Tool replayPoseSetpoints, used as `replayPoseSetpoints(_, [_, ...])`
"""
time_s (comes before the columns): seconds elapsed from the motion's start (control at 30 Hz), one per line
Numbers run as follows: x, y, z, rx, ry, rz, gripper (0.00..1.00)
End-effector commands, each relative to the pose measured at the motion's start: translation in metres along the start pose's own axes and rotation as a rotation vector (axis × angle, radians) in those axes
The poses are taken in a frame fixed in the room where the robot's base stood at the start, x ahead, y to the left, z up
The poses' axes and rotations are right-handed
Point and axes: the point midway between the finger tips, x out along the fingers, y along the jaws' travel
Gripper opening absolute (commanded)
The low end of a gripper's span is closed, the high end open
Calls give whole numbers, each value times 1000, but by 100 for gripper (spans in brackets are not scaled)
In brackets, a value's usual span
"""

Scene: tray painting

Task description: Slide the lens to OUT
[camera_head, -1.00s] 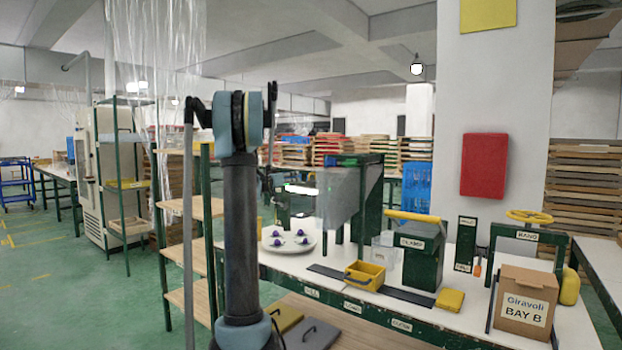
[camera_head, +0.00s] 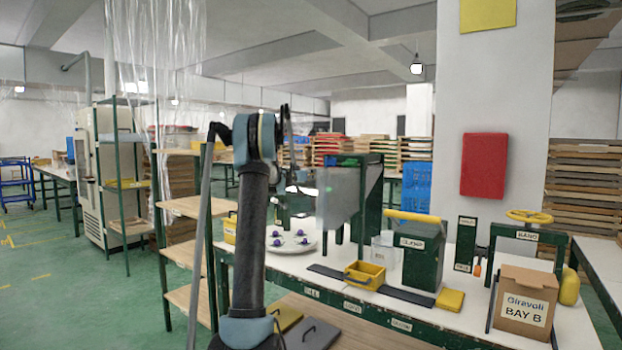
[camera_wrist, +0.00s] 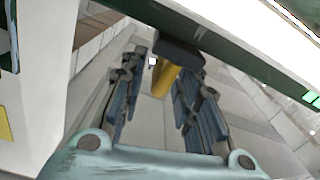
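In the wrist view my gripper (camera_wrist: 163,68) is open, its two blue-padded fingers spread apart. A yellow peg-like piece (camera_wrist: 164,82) shows in the gap between them, below a dark block (camera_wrist: 181,52) under a dark green beam. I cannot tell whether it is within the fingers' reach or whether it belongs to the lens. In the head view a green frame (camera_head: 372,190) carries a grey translucent panel (camera_head: 338,203), possibly the lens. My arm partly covers the area left of it, and my fingers are too small to make out there. No OUT mark is readable.
A white round plate (camera_head: 284,248) with several purple-topped pieces lies near the frame. A yellow bin (camera_head: 365,276), a green box with a yellow handle (camera_head: 423,255) and a cardboard box (camera_head: 524,308) stand along the bench. Wooden shelves (camera_head: 187,255) stand left of my arm.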

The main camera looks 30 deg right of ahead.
Motion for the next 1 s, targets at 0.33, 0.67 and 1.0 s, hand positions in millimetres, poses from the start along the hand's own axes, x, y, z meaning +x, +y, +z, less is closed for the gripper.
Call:
replayPoseSetpoints(0.33, [10, 0, 0, 0, 0, 0, 30])
replayPoseSetpoints(0.67, [10, 0, 0, 0, 0, 0, 0])
replayPoseSetpoints(1.0, [9, 43, 8, -1, -1, 3, 0])
